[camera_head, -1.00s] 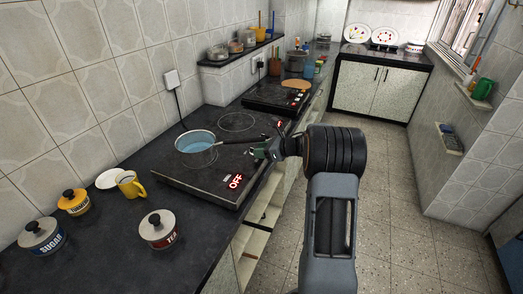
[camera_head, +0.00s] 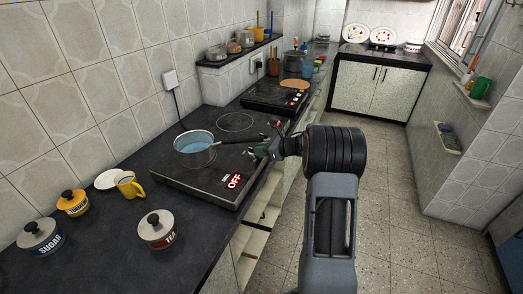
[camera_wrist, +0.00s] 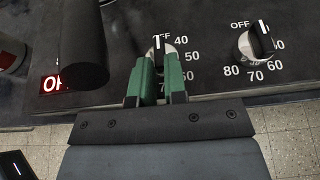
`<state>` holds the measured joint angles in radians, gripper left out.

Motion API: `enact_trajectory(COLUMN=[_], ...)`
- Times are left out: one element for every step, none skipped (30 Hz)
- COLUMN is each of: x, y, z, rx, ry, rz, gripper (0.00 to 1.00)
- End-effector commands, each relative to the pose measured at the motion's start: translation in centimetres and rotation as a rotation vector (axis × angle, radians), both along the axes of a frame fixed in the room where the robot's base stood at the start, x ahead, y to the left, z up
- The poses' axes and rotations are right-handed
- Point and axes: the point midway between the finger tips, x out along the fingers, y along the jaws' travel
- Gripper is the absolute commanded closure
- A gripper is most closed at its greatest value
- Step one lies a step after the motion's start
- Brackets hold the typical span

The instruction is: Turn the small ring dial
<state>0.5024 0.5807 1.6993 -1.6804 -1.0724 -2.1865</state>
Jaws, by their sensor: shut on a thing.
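The ring dial (camera_wrist: 158,47) shows in the wrist view on the dark cooktop, with numbers such as 40, 50 and 60 around it. Its white pointer line is near the top. My gripper (camera_wrist: 160,72) has its green fingers shut on this dial, one on each side. In the head view my gripper (camera_head: 262,149) reaches the cooktop's front right edge; the dial is hidden there. A second dial (camera_wrist: 257,42) with a white pointer stands to the right, apart from my fingers. The red OFF display (camera_head: 234,181) is lit on the cooktop (camera_head: 200,187).
A pan of blue liquid (camera_head: 194,148) sits on the cooktop, its dark handle (camera_head: 238,139) reaching toward my gripper. In the wrist view the handle (camera_wrist: 84,45) stands close left of my fingers. A yellow mug (camera_head: 130,187) and labelled jars (camera_head: 157,232) stand left. The floor at right is clear.

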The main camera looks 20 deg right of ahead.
Motion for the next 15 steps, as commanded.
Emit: enact_trajectory(x=[0.15, 0.15, 0.14, 0.12, 0.13, 0.10, 0.04, 0.02, -0.05, -0.08, -0.12, -0.17, -0.22, -0.27, -0.31], y=[0.45, 0.50, 0.57, 0.64, 0.67, 0.74, 0.80, 0.83, 0.88, 0.94, 1.02, 1.13, 1.20, 1.25, 1.35], z=[-0.19, -0.26, -0.37, -0.40, -0.43, -0.54, -0.59, -0.65, -0.75, -0.74, -0.81, -0.85, -0.85, -0.86, -0.84], rx=[0.002, 0.001, 0.001, 0.000, 0.001, 0.001, 0.001, 0.001, 0.001, 0.001, 0.002, 0.001, 0.002, 0.002, 0.002], ry=[-0.002, -0.002, -0.002, -0.002, -0.003, -0.003, -0.004, -0.005, -0.005, -0.006, -0.006, -0.007, -0.008, -0.008, -0.008], rz=[-0.001, -0.009, -0.019, -0.030, -0.043, -0.063, -0.081, -0.102, -0.131, -0.154, -0.180, -0.215, -0.243, -0.271, -0.309], gripper=[1.00, 1.00, 1.00, 1.00, 1.00, 1.00, 1.00, 1.00, 1.00, 1.00, 1.00, 1.00, 1.00, 1.00, 1.00])
